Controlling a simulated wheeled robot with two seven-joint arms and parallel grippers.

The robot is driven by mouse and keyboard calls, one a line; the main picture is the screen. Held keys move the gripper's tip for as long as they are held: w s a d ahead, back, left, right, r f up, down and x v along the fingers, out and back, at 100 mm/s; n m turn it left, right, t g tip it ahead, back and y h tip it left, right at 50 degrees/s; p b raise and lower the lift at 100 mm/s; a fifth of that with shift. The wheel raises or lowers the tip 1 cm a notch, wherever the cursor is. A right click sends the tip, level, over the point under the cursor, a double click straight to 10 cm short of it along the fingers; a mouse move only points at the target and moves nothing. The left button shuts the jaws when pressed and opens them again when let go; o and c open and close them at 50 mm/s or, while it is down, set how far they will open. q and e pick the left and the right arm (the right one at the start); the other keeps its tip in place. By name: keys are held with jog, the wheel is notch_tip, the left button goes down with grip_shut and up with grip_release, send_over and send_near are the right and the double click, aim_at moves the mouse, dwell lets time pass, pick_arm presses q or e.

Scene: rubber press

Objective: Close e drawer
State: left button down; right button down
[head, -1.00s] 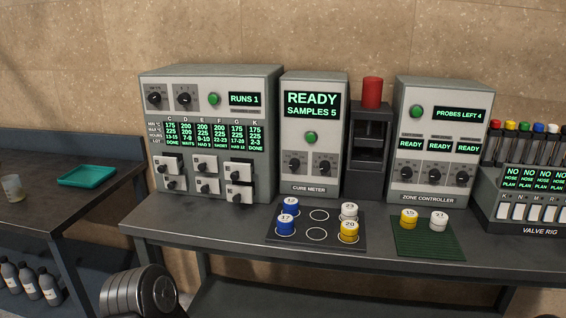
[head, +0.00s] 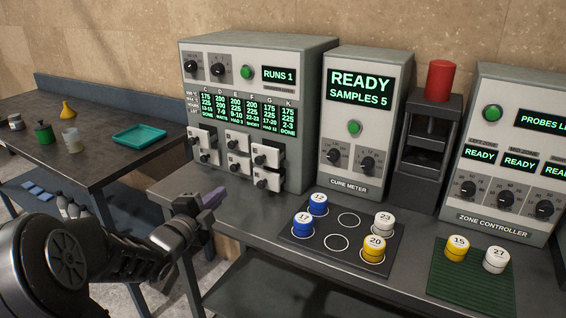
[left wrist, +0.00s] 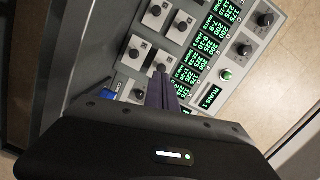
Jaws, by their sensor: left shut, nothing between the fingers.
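The grey cabinet with the RUNS 1 display (head: 262,58) stands at the back of the bench in the head view. It has two rows of small white drawers with dark knobs, under columns lettered C, D, E, F, G, K. The top middle drawer (head: 238,141) and top right drawer (head: 266,153) seem to stick out a little. I cannot tell which drawer is E. My left gripper (head: 212,194) is shut and empty, in front of and below the drawers. In the left wrist view its purple fingers (left wrist: 163,91) point toward the drawer fronts. My right gripper is out of view.
The cure meter (head: 361,120) stands right of the cabinet. A dark mat (head: 298,238) with numbered blue, white and yellow samples lies in front of it. A side table with a teal tray (head: 139,136) is at the left.

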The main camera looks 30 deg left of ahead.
aim_at(259, 162)
pick_arm(q)
jog(key=m, duration=0.1)
jog(key=d+m, duration=0.1)
jog(key=r+m+t+h, duration=0.1)
jog(key=shift+w+d+m, duration=0.25)
jog(key=shift+d+m, duration=0.1)
jog(key=shift+m, duration=0.05)
jog(key=w+p, duration=0.1)
jog(key=w, duration=0.3)
jog(key=w+p, duration=0.1)
jog(key=w, duration=0.4)
jog(key=w+a+p, duration=0.1)
jog(key=w, duration=0.3)
jog(key=shift+w+a+p, duration=0.1)
jog(key=shift+w+p, duration=0.3)
jog(key=shift+w, duration=0.1)
